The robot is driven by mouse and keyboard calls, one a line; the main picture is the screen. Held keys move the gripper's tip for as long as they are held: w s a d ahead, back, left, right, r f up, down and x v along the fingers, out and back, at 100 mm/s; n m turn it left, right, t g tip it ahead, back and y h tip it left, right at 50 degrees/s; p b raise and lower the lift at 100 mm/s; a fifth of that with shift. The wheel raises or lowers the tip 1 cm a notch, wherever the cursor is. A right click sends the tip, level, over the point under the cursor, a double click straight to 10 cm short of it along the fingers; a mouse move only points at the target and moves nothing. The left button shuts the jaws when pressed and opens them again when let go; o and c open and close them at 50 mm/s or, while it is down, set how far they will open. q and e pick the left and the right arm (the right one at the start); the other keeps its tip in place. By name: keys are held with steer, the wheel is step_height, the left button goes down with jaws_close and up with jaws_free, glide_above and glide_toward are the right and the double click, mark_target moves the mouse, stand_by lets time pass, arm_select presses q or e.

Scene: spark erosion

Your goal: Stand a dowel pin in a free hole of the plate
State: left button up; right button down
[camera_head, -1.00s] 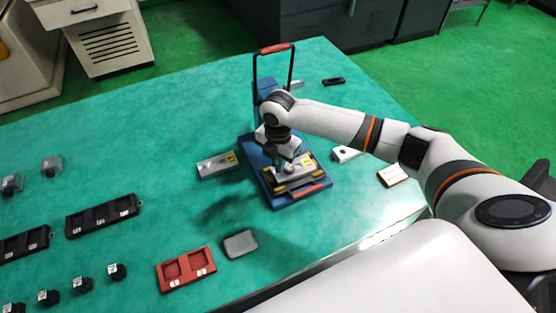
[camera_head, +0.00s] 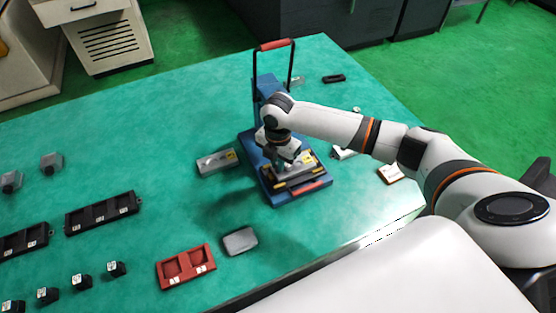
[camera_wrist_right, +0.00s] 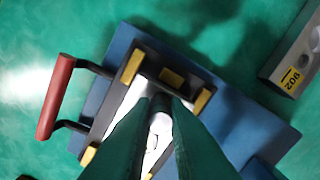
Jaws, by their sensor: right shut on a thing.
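A pale metal plate (camera_wrist_right: 122,110) lies on a blue fixture (camera_wrist_right: 232,118) with yellow-tipped dark clamps around it. The fixture also shows in the head view (camera_head: 283,199). My right gripper (camera_head: 292,160) is low over the plate. In the right wrist view my right gripper (camera_wrist_right: 164,105) is shut on a short grey cylinder, the dowel pin (camera_wrist_right: 160,124), held between its dark fingers. The pin lies over the plate in this view; I cannot tell whether its lower end is in a hole or above one. The plate's holes are hidden. My left gripper is out of view.
The fixture has a tall black frame with a red grip (camera_head: 276,45). A grey block labelled 902 (camera_wrist_right: 295,48) lies beside it. A red tray (camera_head: 186,267), a grey pad (camera_head: 240,241) and black racks (camera_head: 102,214) stand on the table. The back-left table is clear.

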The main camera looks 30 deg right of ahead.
steer(key=c, duration=1.3)
jaws_free()
steer(key=shift+c, duration=0.2)
step_height(320, 180, up, 12)
steer(key=b, duration=0.1)
steer(key=shift+s+f, duration=0.1)
